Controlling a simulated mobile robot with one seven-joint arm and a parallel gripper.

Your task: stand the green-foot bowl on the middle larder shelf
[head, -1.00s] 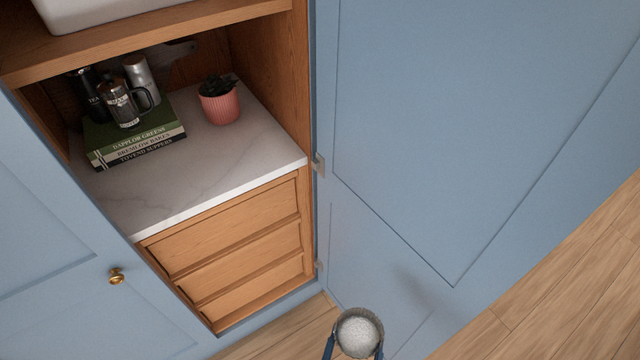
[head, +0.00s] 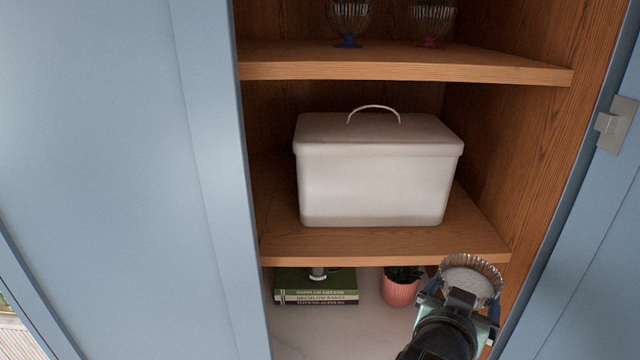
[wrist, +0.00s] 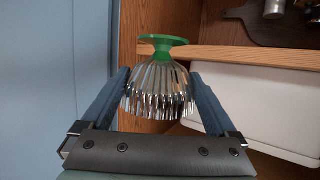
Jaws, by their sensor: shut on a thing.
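In the head view the bowl (head: 472,272) is at lower right, in front of the right end of the middle shelf (head: 380,245). My gripper (head: 462,288) is shut on it, one finger on each side. The wrist view is inverted; there the bowl (wrist: 158,88) shows its green foot at the picture's top, so the bowl is about upright. My gripper (wrist: 160,82) frames it. The foot is hidden in the head view.
A large white lidded bin (head: 375,175) fills most of the middle shelf, leaving a strip at front and right. Two glass bowls, blue-footed (head: 348,22) and pink-footed (head: 430,25), stand above. Below are books (head: 316,284) and a potted plant (head: 400,287). Doors flank the opening.

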